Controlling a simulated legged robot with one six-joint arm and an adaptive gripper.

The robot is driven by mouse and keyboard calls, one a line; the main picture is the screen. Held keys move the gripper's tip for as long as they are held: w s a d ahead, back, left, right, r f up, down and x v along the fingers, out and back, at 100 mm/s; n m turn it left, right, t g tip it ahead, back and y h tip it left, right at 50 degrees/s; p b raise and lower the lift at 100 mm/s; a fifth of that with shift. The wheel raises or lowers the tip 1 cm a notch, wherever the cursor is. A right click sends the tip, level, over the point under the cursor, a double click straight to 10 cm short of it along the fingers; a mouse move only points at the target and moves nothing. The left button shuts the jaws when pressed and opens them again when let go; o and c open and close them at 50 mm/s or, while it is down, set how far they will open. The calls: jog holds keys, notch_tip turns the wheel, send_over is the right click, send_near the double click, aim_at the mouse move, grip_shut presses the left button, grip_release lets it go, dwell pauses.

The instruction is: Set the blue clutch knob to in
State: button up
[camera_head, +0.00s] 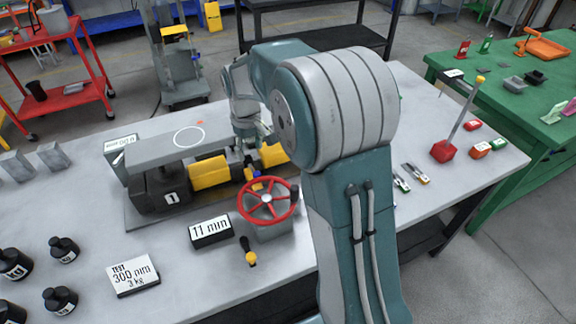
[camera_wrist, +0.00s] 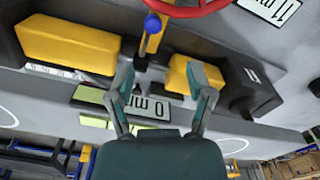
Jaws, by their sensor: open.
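In the wrist view the blue knob (camera_wrist: 153,23) tops a yellow lever (camera_wrist: 150,43), near the red handwheel (camera_wrist: 190,9). My gripper (camera_wrist: 163,80) is open and empty, its two fingers spread apart. The knob lies beyond the fingertips in that view, apart from them. In the head view my arm partly hides the jack, and the gripper's fingers are hard to make out.
The jack has a long grey beam (camera_head: 180,140) and yellow blocks (camera_head: 209,172). An "11 mm" sign (camera_head: 210,231) and a yellow-tipped crank (camera_head: 251,258) are near the wheel. Black weights (camera_head: 63,250) and a "300 mm" card (camera_head: 133,276) lie on the front left tabletop.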

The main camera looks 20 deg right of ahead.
jog(key=s+r+m+t, duration=0.1)
jog(key=s+r+t, duration=0.1)
jog(key=s+r, duration=0.4)
jog(key=s+d+r+m+t, duration=0.1)
jog(key=s+r, duration=0.5)
jog(key=s, duration=0.8)
jog(key=shift+s+d+r+m+t, duration=0.2)
jog(key=shift+m+t, duration=0.3)
jog(key=shift+m, duration=0.2)
jog(key=shift+w, duration=0.1)
jog(key=n+g, duration=0.3)
jog(key=g, duration=0.1)
send_over(257, 173)
notch_tip(257, 173, down, 11)
notch_tip(257, 173, down, 11)
jog(key=shift+r, duration=0.1)
grip_shut()
